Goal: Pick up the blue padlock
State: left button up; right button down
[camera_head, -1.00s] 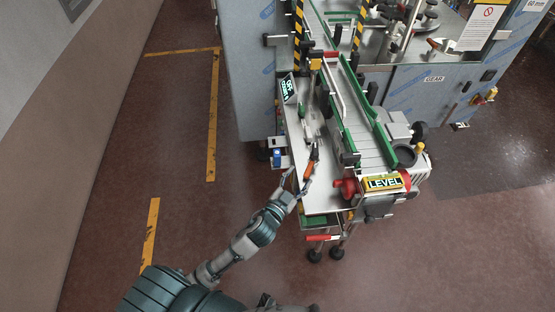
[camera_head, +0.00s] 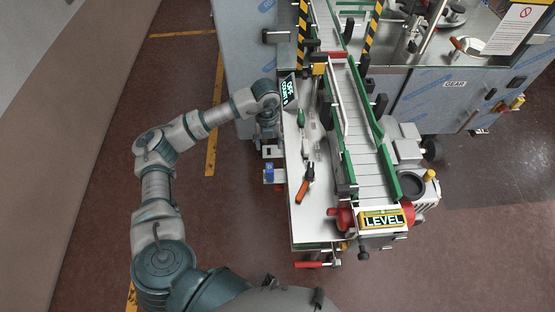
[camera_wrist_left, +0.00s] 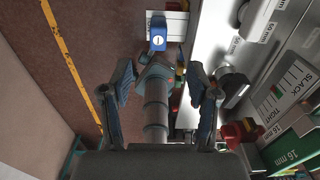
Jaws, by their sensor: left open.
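The blue padlock (camera_head: 268,172) is small in the head view, at a white bracket on the left side of the machine's worktop. In the left wrist view the padlock (camera_wrist_left: 158,40) shows a blue body with a white round mark, ahead of my fingers. My left gripper (camera_wrist_left: 163,88) is open and empty, its two fingers spread apart with a gap between them and the padlock. In the head view the left gripper (camera_head: 268,134) points downward just above the padlock, partly hidden by my wrist. My right gripper is in neither view.
The worktop (camera_head: 304,228) beside the padlock holds an orange-handled tool (camera_head: 305,185) and a green-handled tool (camera_head: 301,118). A small dark display (camera_head: 289,90) stands close to my left wrist. The conveyor (camera_head: 362,150) runs along the right. The floor at left is clear.

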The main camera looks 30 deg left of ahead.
pick_arm(q)
send_over(269, 167)
jog(key=s, duration=0.1)
notch_tip(269, 167, down, 6)
jog(key=shift+d+r+p, duration=0.1)
jog(key=shift+r+p, duration=0.1)
jog(key=shift+p, duration=0.25)
jog(key=f, duration=0.3)
jog(key=shift+w+d+f, duration=0.15)
jog(key=shift+w+f, duration=0.25)
jog(key=shift+a+f+p, duration=0.2)
jog(key=shift+f+p, duration=0.15)
jog(key=shift+f, duration=0.7)
notch_tip(269, 167, down, 5)
jog(key=shift+w+r+p, duration=0.15)
jog(key=shift+r+p, duration=0.05)
jog(key=shift+p, duration=0.2)
jog(key=shift+f, duration=0.1)
jog(key=shift+d, duration=0.1)
jog(key=shift+c, duration=0.2)
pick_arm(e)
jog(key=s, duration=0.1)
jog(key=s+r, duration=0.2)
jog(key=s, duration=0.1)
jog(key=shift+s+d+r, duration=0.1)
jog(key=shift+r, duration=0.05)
